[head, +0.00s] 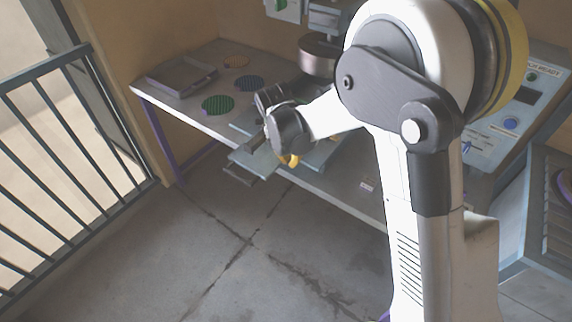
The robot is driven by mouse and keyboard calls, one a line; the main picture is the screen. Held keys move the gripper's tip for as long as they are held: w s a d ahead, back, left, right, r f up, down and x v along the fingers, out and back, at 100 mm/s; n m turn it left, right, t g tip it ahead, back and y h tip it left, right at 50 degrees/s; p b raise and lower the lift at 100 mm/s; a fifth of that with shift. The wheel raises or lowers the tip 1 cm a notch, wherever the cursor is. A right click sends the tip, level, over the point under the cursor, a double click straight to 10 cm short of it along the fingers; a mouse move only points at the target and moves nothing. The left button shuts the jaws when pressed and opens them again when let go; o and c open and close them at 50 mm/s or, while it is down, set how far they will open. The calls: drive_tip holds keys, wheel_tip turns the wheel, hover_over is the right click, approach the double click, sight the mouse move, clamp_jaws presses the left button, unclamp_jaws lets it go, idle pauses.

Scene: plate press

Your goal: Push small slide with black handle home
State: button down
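A small light grey-blue slide (254,162) sticks out past the front edge of the workbench, below the press. A dark bar, apparently its black handle (240,174), shows at its front left end. My gripper (268,98) is small and dark at the end of my white arm, over the slide area and in front of the press. My wrist hides part of the slide and its guide. I cannot tell whether the gripper touches the slide or how its fingers stand.
The workbench (180,107) holds a grey tray (181,77) and green (218,105), blue (249,82) and orange (236,61) discs. The press head (319,55) stands behind my wrist. A control panel (512,110) is at right, a railing (75,165) at left. The front floor is clear.

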idle(0.3)
drive_tip(key=w+d, duration=0.4)
drive_tip(key=w, duration=0.2)
drive_tip(key=w+d+p, duration=0.1)
drive_tip(key=w+d, duration=0.4)
drive_tip(key=w, duration=0.1)
drive_tip(key=w+d, duration=0.5)
drive_tip(key=w, duration=0.1)
drive_tip(key=s+r+m, duration=0.2)
drive_tip(key=s+r, duration=0.2)
drive_tip(key=r, duration=0.3)
drive_tip(key=s+r+m+t, duration=0.1)
drive_tip(key=s+r+m, duration=0.15)
drive_tip(key=r, duration=0.35)
drive_tip(key=s+r+m, duration=0.2)
drive_tip(key=s+r, duration=0.2)
drive_tip(key=r, duration=0.3)
drive_tip(key=s+r+m+t+y, duration=0.1)
drive_tip(key=s+r+m, duration=0.3)
drive_tip(key=s+m, duration=0.5)
drive_tip(key=s+f+m+t, duration=0.1)
drive_tip(key=s+f+m, duration=0.1)
drive_tip(key=s+m, duration=0.4)
drive_tip(key=s+d+f+m+t, duration=0.1)
drive_tip(key=s+m, duration=0.6)
drive_tip(key=s, duration=0.9)
drive_tip(key=shift+f+t+y, duration=0.4)
drive_tip(key=shift+f+t, duration=0.1)
drive_tip(key=shift+f, duration=0.45)
